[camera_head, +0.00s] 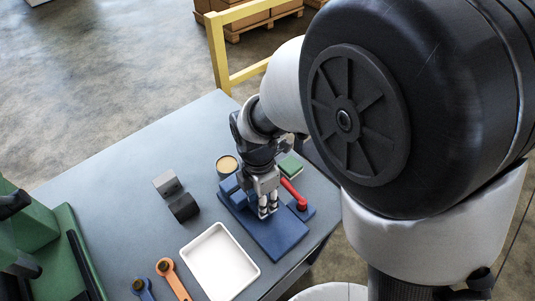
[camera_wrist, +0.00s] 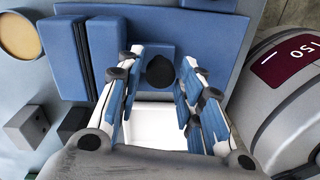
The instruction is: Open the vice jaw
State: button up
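The blue vice (camera_head: 278,238) sits on the bench near its right edge in the head view, with its jaw blocks (camera_head: 231,188) at the left. In the wrist view, its wide blue base (camera_wrist: 212,35) and jaw bars (camera_wrist: 104,42) lie below me. A red handle (camera_head: 292,194) stands at the vice's right side in the head view; I cannot make it out in the wrist view. My gripper (camera_head: 268,210) points down over the vice, left of the handle. In the wrist view, my gripper (camera_wrist: 162,60) has its fingers apart, with a black round knob (camera_wrist: 160,73) on a blue block showing between them.
A white tray (camera_head: 219,262) lies in front of the vice. Orange (camera_head: 172,278) and blue (camera_head: 142,288) tools lie at the front.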

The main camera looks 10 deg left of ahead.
jog(key=shift+c, duration=0.2)
grip_shut()
dwell(0.3)
